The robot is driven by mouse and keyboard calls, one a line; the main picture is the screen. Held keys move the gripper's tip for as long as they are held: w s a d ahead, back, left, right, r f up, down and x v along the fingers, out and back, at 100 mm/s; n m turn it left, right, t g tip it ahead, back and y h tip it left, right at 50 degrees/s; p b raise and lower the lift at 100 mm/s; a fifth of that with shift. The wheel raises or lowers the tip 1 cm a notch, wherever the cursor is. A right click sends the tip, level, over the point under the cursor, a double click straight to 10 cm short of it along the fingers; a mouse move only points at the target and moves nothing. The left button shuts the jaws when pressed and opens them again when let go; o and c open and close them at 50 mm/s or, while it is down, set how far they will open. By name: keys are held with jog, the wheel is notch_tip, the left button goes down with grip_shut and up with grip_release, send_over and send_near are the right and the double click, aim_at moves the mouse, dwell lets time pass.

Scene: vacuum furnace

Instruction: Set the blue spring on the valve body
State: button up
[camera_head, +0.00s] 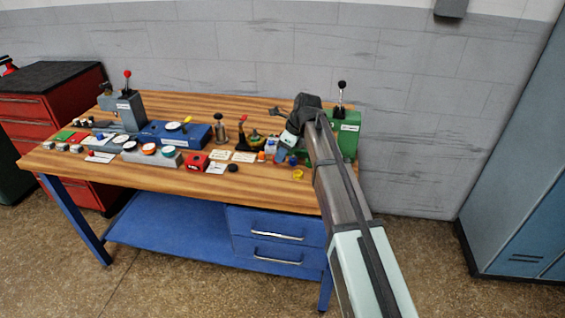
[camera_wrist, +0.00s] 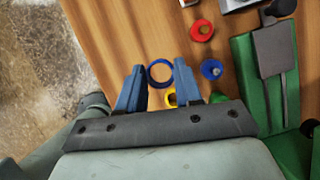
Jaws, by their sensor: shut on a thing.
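The blue spring (camera_wrist: 160,86) shows as a thin blue ring, seen end-on, in the wrist view. My gripper (camera_wrist: 159,67) is shut on it, one blue finger on either side. Wood of the bench shows through the ring. Near it are a red ring piece with a pin (camera_wrist: 202,30), a blue round piece with a grey centre (camera_wrist: 211,69) and a yellow piece (camera_wrist: 171,99) partly hidden by my gripper. I cannot tell which piece is the valve body. In the head view, my arm reaches over the bench's right end, and the held spring cannot be made out there.
A green press with a lever (camera_head: 346,137) stands close right of my gripper. Labels, a red block (camera_head: 195,162), a blue case (camera_head: 175,134) and a grey press (camera_head: 123,109) crowd the wooden bench (camera_head: 150,180) to the left. The front right edge is mostly clear.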

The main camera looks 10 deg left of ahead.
jog(key=w+a+r, duration=0.1)
jog(key=w+a, duration=0.3)
jog(key=w, duration=0.1)
jog(key=w+a+r, duration=0.2)
jog(key=w+a, duration=0.3)
jog(key=w+a+r, duration=0.1)
jog(key=w+a, duration=0.3)
jog(key=w, duration=0.2)
jog(key=shift+a+r, duration=0.3)
jog(key=shift+f, duration=1.15)
jog(key=shift+f, duration=2.35)
dwell(1.0)
jog(key=o, duration=1.5)
